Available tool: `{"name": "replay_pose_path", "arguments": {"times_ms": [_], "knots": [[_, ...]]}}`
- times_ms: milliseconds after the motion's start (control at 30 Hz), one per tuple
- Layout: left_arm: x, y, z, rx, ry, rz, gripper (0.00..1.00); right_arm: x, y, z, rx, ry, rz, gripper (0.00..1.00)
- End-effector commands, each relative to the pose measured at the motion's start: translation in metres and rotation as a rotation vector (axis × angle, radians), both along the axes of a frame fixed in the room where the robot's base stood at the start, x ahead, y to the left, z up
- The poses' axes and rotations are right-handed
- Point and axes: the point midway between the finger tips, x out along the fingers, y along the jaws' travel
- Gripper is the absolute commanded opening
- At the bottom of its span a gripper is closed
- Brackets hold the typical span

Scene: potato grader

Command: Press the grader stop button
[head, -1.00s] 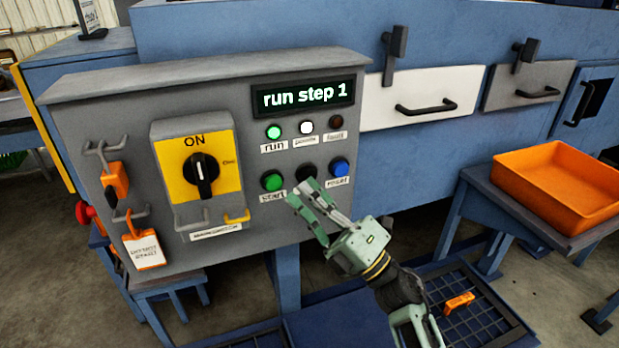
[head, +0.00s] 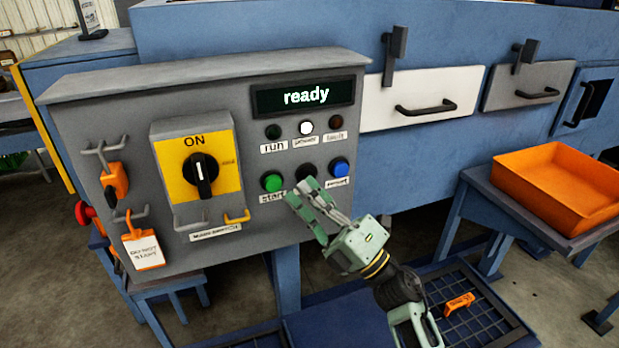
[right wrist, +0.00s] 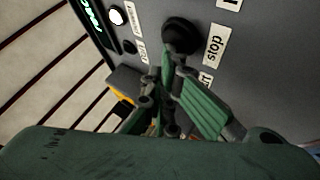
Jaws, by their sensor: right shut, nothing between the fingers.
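The black stop button (head: 306,172) sits on the grey control panel (head: 110,90) between the green start button (head: 272,181) and the blue reset button (head: 339,168). It also shows in the right wrist view (right wrist: 182,36), beside its "stop" label (right wrist: 214,46). My right gripper (head: 302,194) is shut and empty, with its fingertips at the lower edge of the stop button; I cannot tell whether they touch. The display (head: 305,96) reads "ready". The run lamp (head: 273,132) is dark and the white lamp (head: 306,127) is lit. My left gripper is out of view.
A yellow rotary switch (head: 201,175) marked ON is left of the buttons. An orange tray (head: 556,190) stands on a blue stand at the right. An orange piece (head: 459,303) lies on the floor grate.

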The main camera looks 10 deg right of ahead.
Motion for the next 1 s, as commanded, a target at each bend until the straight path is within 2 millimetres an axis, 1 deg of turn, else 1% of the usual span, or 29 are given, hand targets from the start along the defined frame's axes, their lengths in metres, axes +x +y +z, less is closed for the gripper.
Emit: {"name": "replay_pose_path", "arguments": {"times_ms": [300,667,767,1000], "knots": [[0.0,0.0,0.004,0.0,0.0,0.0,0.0,-0.015,-0.004,0.0,0.0,0.001,-0.001,0.0],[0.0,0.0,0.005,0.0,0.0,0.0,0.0,-0.018,-0.004,0.0,-0.001,0.001,0.0,0.0],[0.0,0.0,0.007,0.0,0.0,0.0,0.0,-0.025,-0.005,0.0,-0.001,0.002,-0.001,0.0],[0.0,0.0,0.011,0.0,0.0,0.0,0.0,-0.049,-0.01,0.0,-0.001,0.002,0.0,0.0]]}}
